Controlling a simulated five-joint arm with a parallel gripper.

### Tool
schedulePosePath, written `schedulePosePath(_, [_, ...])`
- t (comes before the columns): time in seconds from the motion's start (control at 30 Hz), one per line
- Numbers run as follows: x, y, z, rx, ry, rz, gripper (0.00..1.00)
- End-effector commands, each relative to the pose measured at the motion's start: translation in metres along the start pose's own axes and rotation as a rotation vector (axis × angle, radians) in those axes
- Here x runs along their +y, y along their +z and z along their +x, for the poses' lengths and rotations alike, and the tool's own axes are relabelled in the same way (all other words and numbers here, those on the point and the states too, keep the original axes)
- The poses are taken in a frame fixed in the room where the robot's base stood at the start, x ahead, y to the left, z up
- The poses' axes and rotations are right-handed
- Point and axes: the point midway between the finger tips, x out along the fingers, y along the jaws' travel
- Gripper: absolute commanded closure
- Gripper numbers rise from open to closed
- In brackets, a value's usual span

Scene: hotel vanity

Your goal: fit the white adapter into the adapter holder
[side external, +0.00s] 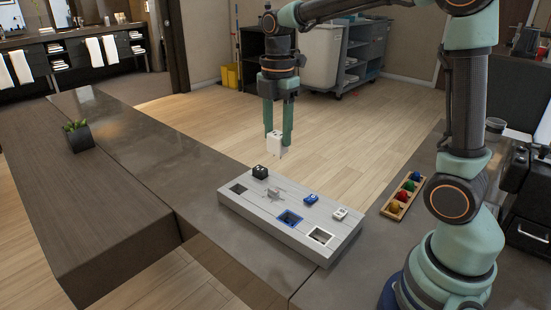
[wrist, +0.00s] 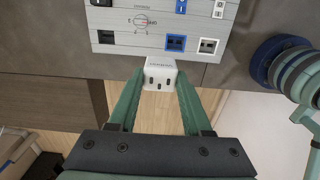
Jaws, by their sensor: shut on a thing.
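The white adapter (side external: 274,143) is a small white block with dark slots on its face, seen in the wrist view (wrist: 161,75). My gripper (side external: 278,134) is shut on it, one finger on each side, and holds it in the air above the level of the board. The adapter holder (side external: 281,229) is a pale grey board on the counter; in the wrist view (wrist: 125,46) it lies just beyond the adapter. It has a dark opening (side external: 238,188), a blue-rimmed opening (side external: 290,218) and a white-rimmed opening (side external: 320,235). The adapter appears apart from the board.
On the board are a black block (side external: 260,172), a small grey upright part (side external: 273,192), a blue piece (side external: 311,198) and a white piece (side external: 340,213). A wooden tray (side external: 389,213) of coloured balls lies right of it. A potted plant (side external: 77,135) stands far left. Counter left of the board is clear.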

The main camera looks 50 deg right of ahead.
Motion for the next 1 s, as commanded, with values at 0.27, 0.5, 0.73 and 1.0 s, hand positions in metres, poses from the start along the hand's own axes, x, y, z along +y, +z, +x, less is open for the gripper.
schedulePosePath(0.27, [0.07, 0.0, 0.029, 0.0, -0.004, -0.001, 1.0])
schedulePosePath(0.5, [0.117, -0.001, 0.064, 0.0, -0.004, -0.001, 1.0])
schedulePosePath(0.73, [0.14, -0.001, 0.085, 0.0, -0.001, -0.001, 1.0])
schedulePosePath(1.0, [0.144, -0.002, 0.093, 0.0, 0.0, -0.001, 1.0])
